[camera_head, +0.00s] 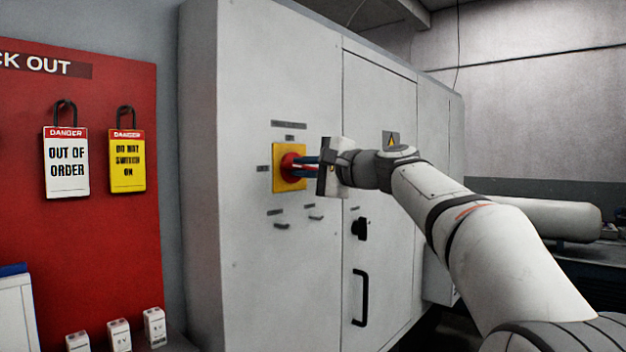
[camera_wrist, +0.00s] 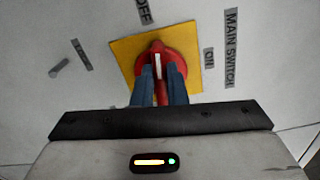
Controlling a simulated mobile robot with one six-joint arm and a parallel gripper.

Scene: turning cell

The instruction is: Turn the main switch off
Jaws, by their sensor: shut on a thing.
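The main switch is a red rotary knob (camera_wrist: 158,48) on a yellow plate (camera_wrist: 124,52). In the head view the yellow plate (camera_head: 279,182) is on the cabinet front, with the red knob (camera_head: 288,167) in its middle. My gripper (camera_wrist: 159,72) is shut on the knob's handle, with one blue finger on each side of it. In the head view my gripper (camera_head: 303,167) reaches the knob from the right. The handle's white line runs up the wrist picture, roughly towards the OFF label (camera_wrist: 145,11). The ON label (camera_wrist: 209,59) is to the right. The fingers hide part of the handle.
The grey cabinet (camera_head: 245,250) has a door with a black handle (camera_head: 360,297) and a black latch (camera_head: 359,228). Left of it is a red lockout board (camera_head: 100,225) with a white-tagged padlock (camera_head: 67,165) and a yellow-tagged padlock (camera_head: 127,162).

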